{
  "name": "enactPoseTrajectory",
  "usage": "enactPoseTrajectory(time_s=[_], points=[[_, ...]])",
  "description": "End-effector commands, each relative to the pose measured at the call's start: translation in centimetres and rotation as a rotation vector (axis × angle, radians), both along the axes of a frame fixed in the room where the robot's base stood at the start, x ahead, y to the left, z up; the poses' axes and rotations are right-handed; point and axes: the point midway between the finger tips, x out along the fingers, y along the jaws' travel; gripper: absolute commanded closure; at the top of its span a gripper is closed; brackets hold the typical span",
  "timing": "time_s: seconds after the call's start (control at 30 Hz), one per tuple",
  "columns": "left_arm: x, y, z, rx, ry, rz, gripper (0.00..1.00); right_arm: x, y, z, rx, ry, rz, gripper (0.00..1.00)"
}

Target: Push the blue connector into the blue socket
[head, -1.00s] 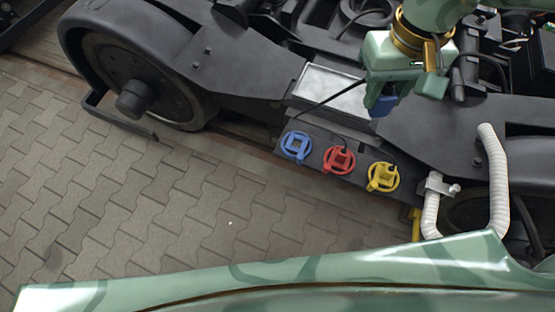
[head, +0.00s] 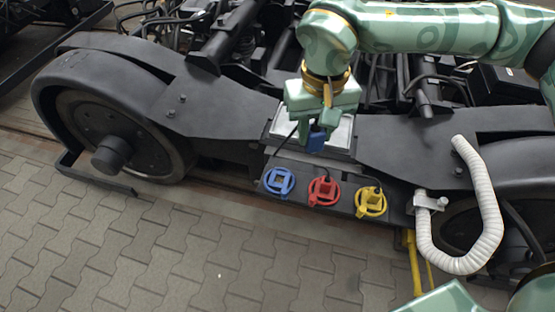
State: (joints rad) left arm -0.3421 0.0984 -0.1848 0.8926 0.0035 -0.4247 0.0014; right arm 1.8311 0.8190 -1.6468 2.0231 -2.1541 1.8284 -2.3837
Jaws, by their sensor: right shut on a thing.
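The blue socket (head: 279,182) is a blue ring with a square opening, at the left end of a row on the dark bogie panel. My right gripper (head: 318,128) hangs over the silver box above the row, up and to the right of the blue socket. It is shut on the blue connector (head: 316,141), which points downward with a dark cable running off to its left. The connector is apart from the socket. My left gripper is not in view.
A red socket (head: 324,191) and a yellow socket (head: 371,202), both with plugs and cables, sit right of the blue one. A pale ribbed hose (head: 487,205) loops at the right. The bogie wheel (head: 108,150) stands at the left. Paving in front is clear.

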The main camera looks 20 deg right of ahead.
Motion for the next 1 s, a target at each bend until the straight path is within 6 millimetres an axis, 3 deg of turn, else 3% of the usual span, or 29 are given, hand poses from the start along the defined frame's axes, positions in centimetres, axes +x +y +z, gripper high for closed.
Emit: enactPoseTrajectory(time_s=[0.03, 0.2, 0.4, 0.5, 0.67, 1.0], points=[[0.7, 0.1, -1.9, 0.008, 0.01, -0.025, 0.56, 2.2, 0.5, -4.4, 0.0, 0.023, -0.041, 0.9], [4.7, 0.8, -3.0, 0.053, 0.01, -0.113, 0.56, 8.3, 1.4, -12.8, -0.001, 0.028, -0.192, 0.9], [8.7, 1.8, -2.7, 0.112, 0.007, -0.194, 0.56, 12.9, 1.7, -21.4, 0.0, 0.022, -0.353, 0.9], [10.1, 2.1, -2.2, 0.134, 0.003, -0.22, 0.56, 14.0, 1.6, -24.3, -0.001, 0.016, -0.409, 0.9], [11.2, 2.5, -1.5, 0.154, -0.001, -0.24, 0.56, 14.8, 1.5, -26.4, 0.001, 0.006, -0.457, 0.9], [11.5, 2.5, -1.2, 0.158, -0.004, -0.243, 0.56, 15.0, 1.4, -26.4, 0.002, -0.001, -0.466, 0.9]])
